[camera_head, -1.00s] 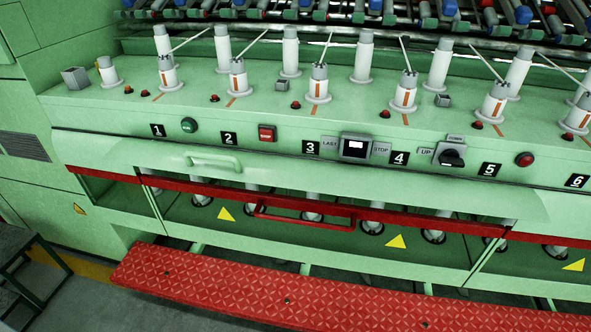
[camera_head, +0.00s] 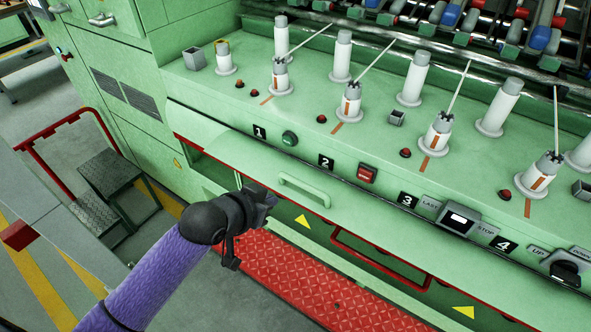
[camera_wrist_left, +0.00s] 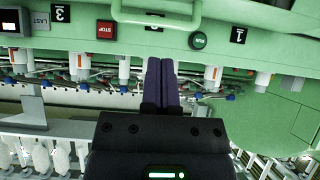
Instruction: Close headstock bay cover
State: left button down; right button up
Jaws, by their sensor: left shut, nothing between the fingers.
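The headstock bay cover (camera_head: 231,155) is a curved pale green panel with a red lower edge, below the numbered panel of the machine. Dark bay space shows beneath that edge. The cover's green bar handle (camera_head: 303,189) is in the head view; a green bar handle (camera_wrist_left: 157,18) also shows at the top of the wrist view. My left gripper (camera_head: 270,196) is in front of the cover, just left of the handle in the picture and apart from it. In the wrist view its purple fingers (camera_wrist_left: 161,68) are together and empty. My right gripper is not in view.
A red loop bar (camera_head: 380,262) hangs below the cover's edge. A red tread-plate step (camera_head: 290,280) runs along the machine's foot. Several white spindles stand on the green deck (camera_head: 235,95). Dark steps (camera_head: 110,172) with a red rail (camera_head: 62,140) stand at left.

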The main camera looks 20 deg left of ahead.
pick_arm(q)
jog(key=b, duration=0.6)
send_near(300, 199)
jog(key=shift+x, duration=3.2)
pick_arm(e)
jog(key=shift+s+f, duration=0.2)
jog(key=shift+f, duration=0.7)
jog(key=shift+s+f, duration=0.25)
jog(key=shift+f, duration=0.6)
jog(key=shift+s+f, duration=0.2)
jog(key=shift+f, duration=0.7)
